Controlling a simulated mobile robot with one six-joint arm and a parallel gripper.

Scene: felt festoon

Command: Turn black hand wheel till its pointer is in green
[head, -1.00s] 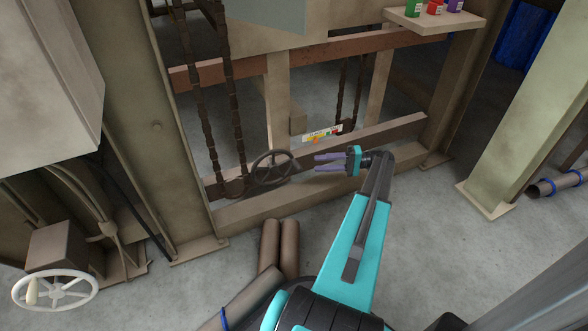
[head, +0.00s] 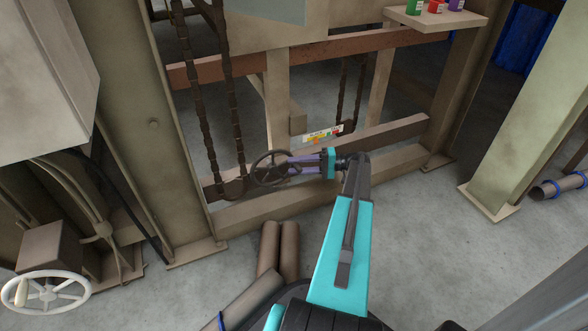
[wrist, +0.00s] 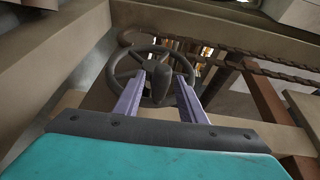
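The black hand wheel (head: 276,168) is mounted at the low beam, left of centre in the head view. In the wrist view the wheel (wrist: 150,72) is straight ahead, with its spokes and hub showing. My gripper (head: 289,163) has its purple fingers reaching left to the wheel. In the wrist view the fingers (wrist: 158,92) are spread apart, either side of the dark hub; I cannot tell whether they touch it. A small scale plate (head: 322,134) with coloured patches and an orange pointer (head: 316,139) stands behind, right of the wheel; which patch the pointer marks is too small to tell.
Rusty chains (head: 236,120) hang just left of the wheel. The low beam (head: 330,190) runs below it. Brown pipes (head: 279,250) lie on the floor in front. A white hand wheel (head: 46,292) is at lower left. A shelf (head: 440,20) with small coloured containers is at upper right.

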